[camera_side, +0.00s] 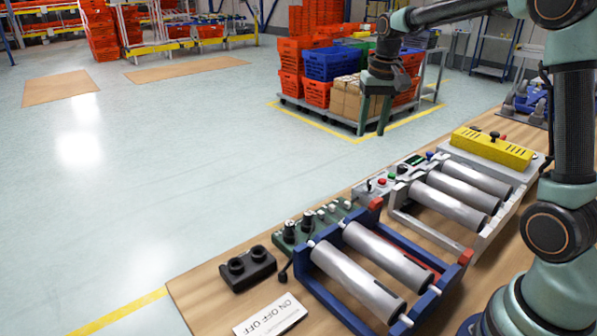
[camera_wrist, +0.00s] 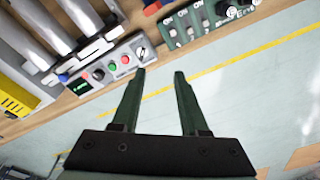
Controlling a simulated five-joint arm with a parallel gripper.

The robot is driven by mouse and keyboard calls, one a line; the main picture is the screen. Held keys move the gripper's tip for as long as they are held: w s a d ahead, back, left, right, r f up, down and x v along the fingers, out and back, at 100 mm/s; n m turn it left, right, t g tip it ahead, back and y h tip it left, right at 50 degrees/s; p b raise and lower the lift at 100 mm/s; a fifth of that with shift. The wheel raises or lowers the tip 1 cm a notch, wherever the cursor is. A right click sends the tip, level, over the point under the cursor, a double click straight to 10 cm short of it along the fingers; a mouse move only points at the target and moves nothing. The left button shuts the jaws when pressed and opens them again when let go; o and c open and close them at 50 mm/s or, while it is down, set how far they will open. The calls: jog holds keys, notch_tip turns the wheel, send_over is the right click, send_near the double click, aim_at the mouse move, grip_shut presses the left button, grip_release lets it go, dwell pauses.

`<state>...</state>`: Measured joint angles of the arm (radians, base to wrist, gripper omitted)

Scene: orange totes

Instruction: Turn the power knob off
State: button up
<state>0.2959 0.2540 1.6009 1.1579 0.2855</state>
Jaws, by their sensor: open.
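A grey control panel (camera_side: 376,192) on the bench carries a rotary knob (camera_side: 369,185), a red button (camera_side: 382,181), a green button, a black knob and a small display. The same knob shows in the wrist view (camera_wrist: 141,52), with a white pointer plate. A green panel (camera_side: 318,232) beside it has large black knobs (camera_side: 290,230) and several switches; it also shows in the wrist view (camera_wrist: 196,25). I cannot read which knob is marked power. My gripper (camera_side: 373,132) is open and empty, raised above the panels and touching nothing. Its fingers (camera_wrist: 160,74) point toward the bench edge.
Metal rollers in a blue frame (camera_side: 314,284) and in a white frame (camera_side: 400,214) lie behind the panels. A yellow box (camera_side: 490,147), a black two-hole block (camera_side: 247,268) and an ON/OFF sign (camera_side: 270,315) are on the bench. Totes stand on a cart (camera_side: 345,122); open floor lies left.

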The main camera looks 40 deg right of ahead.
aim_at(370, 181)
jog(key=w+d+f+m+g, duration=0.1)
jog(key=w+d+f+m, duration=0.15)
jog(key=d+f, duration=0.35)
jog(key=f, duration=1.2)
jog(key=shift+w+d, duration=0.15)
jog(key=shift+w, duration=0.05)
grip_shut()
